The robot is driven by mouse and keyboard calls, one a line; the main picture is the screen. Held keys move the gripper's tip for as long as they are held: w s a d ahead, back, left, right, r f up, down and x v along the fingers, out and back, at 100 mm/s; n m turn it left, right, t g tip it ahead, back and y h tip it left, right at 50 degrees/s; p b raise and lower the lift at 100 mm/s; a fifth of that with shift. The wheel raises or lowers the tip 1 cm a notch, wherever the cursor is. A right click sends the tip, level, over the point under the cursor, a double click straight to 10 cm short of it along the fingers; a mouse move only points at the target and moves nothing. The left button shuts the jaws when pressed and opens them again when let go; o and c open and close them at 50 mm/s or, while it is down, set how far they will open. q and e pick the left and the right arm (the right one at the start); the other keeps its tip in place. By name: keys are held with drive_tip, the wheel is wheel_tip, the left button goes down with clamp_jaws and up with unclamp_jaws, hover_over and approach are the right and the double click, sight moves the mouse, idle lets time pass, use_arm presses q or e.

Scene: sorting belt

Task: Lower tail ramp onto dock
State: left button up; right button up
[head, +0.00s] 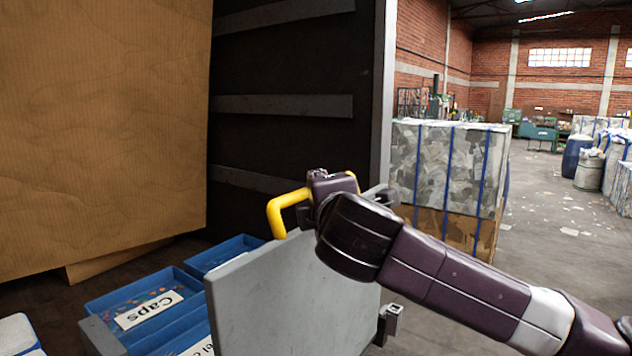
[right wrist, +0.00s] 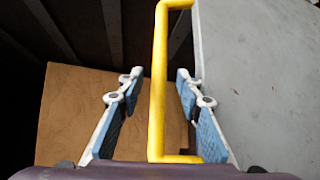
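The tail ramp (head: 290,298) is a flat grey panel that stands up at the lower middle of the head view, slightly tilted. A yellow handle (head: 276,212) is at its upper edge. My right gripper (head: 312,196) is at this handle, its arm coming in from the right. In the right wrist view the yellow handle (right wrist: 159,100) runs between the two blue-padded fingers of my open right gripper (right wrist: 157,84), with a gap on both sides. The grey ramp (right wrist: 262,80) fills the right of that view. The dock is not clearly identifiable. My left gripper is not in view.
Blue bins, one labelled "Caps" (head: 140,300), stand to the left of the ramp. A large cardboard face (head: 100,130) and a dark ribbed wall (head: 285,75) rise behind. A strapped bale (head: 450,165) stands beyond my arm. Open floor (head: 545,230) lies to the right.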

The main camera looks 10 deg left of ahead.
drive_tip(key=p+x, duration=0.2)
drive_tip(key=x, duration=0.2)
drive_tip(key=shift+w+r, duration=0.15)
drive_tip(key=shift+w+a, duration=0.1)
drive_tip(key=shift+w, duration=0.25)
drive_tip(key=shift+s, duration=0.1)
drive_tip(key=shift+c, duration=0.6)
drive_tip(key=c, duration=0.5)
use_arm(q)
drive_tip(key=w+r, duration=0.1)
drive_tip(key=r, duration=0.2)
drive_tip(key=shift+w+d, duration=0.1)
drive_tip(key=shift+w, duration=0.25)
use_arm(e)
clamp_jaws()
